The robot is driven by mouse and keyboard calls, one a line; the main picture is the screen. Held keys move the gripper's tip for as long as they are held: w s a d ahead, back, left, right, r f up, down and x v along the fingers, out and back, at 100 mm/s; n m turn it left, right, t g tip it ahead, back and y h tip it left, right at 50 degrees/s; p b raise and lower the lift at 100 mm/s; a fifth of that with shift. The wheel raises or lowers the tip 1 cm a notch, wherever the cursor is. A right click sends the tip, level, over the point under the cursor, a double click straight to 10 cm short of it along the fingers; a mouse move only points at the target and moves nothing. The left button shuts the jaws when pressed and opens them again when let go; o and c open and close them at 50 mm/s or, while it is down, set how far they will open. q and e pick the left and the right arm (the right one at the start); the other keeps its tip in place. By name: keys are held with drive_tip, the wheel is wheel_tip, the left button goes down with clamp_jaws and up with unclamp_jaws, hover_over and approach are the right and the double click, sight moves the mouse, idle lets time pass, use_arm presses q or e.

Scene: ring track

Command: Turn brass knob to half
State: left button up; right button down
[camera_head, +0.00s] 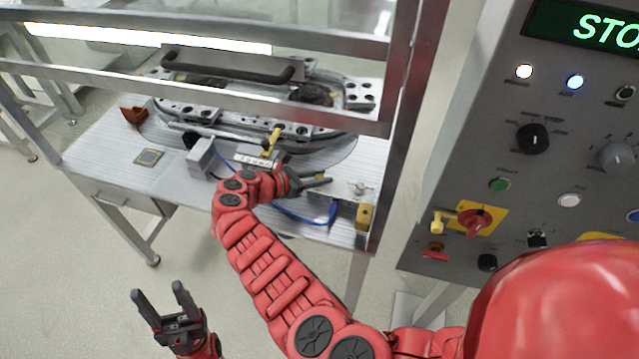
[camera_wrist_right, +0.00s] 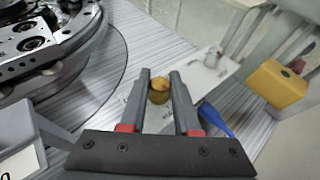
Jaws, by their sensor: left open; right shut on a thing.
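The brass knob (camera_wrist_right: 160,84) shows in the right wrist view as a small round gold-coloured piece on a pale plate. My right gripper (camera_wrist_right: 159,92) is shut on it, with one dark finger on each side. In the head view my right gripper (camera_head: 318,182) reaches over the right part of the table, and I cannot make out the knob there. My left gripper (camera_head: 160,300) is open and empty at the lower left, over the floor and away from the table.
A ring track (camera_head: 250,125) fills the back of the table, behind metal frame bars. A yellow block (camera_head: 365,216) and a blue hose (camera_head: 305,217) lie near my right gripper. A grey control panel (camera_head: 545,180) stands at the right. Floor is open at the left.

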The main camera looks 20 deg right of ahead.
drive_tip(key=shift+f+m+g+b, duration=0.1)
drive_tip(key=shift+m+g+b, duration=0.3)
drive_tip(key=shift+b, duration=0.3)
drive_tip(key=c, duration=0.6)
unclamp_jaws()
drive_tip(key=shift+c, duration=0.2)
drive_tip(key=shift+a, duration=0.1)
drive_tip(key=b+v, duration=0.7)
drive_tip(key=v, duration=1)
